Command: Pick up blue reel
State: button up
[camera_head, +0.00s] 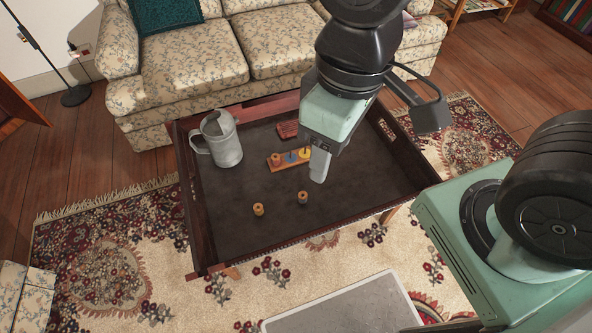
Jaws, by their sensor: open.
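A small blue reel (291,157) sits on a wooden peg board (277,167) on the dark tray table. It is between an orange reel (275,160) and a yellow one (305,153) on the same board. My gripper (319,167) hangs above the table and appears just right of the board's right end. It is open and seems empty; one pale finger shows clearly and the other is largely hidden. I cannot tell its exact height above the table.
A metal pitcher (222,139) stands at the left. A red slatted object (288,130) lies behind. The tray table's raised rim (188,196) surrounds everything. The front middle is clear.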

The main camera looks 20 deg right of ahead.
aim_at(302, 195)
jog(key=j+z, duration=1)
jog(key=z, duration=0.15)
